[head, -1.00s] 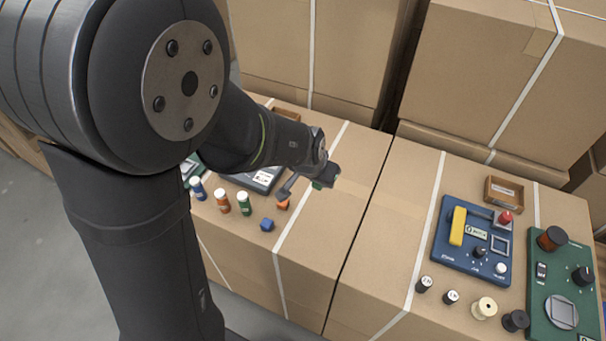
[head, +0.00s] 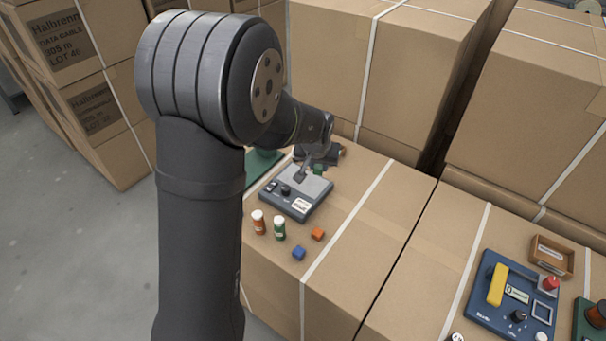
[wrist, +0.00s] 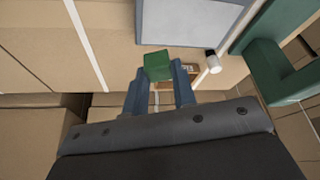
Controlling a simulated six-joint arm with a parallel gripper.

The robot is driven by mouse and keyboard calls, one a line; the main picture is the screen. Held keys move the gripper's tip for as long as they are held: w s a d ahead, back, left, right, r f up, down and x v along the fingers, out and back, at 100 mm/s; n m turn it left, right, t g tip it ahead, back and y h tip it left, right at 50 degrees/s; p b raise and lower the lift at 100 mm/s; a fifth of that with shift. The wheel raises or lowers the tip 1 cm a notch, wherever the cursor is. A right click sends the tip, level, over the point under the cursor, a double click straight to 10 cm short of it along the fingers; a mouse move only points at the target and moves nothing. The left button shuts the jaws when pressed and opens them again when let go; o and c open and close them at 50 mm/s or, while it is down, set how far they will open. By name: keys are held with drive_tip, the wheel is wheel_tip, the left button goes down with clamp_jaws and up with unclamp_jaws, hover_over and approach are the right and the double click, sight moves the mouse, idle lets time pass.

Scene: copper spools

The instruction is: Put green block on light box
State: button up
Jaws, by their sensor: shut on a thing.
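The green block (head: 318,169) is held in my gripper (head: 312,170). In the wrist view the block (wrist: 157,66) sits between the two fingertips (wrist: 157,82), and the jaws are shut on it. The light box (head: 298,190) is a dark grey device with a pale panel, black knobs and a white label, lying on the cardboard boxes. The block appears at the far edge of its panel in the head view. In the wrist view the pale panel (wrist: 192,22) is beyond and to the right of the block. I cannot tell the block's exact height.
A blue block (head: 299,253) and an orange block (head: 318,234) lie in front of the light box. An orange bottle (head: 259,222) and a green bottle (head: 279,228) stand beside them. A green device (wrist: 285,75) stands near the light box.

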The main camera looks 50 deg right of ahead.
drive_tip(key=w+f, duration=0.1)
drive_tip(key=w, duration=0.1)
drive_tip(key=w+f, duration=0.1)
drive_tip(key=w, duration=0.1)
drive_tip(key=w+f, duration=0.1)
drive_tip(key=w, duration=0.1)
drive_tip(key=shift+d+f, duration=0.35)
drive_tip(key=shift+d, duration=0.05)
drive_tip(key=shift+f, duration=1.95)
drive_tip(key=shift+f, duration=0.15)
drive_tip(key=o, duration=1)
drive_tip(key=shift+c, duration=0.2)
drive_tip(key=v, duration=1.2)
drive_tip(key=shift+s+a, duration=0.1)
drive_tip(key=shift+s, duration=0.05)
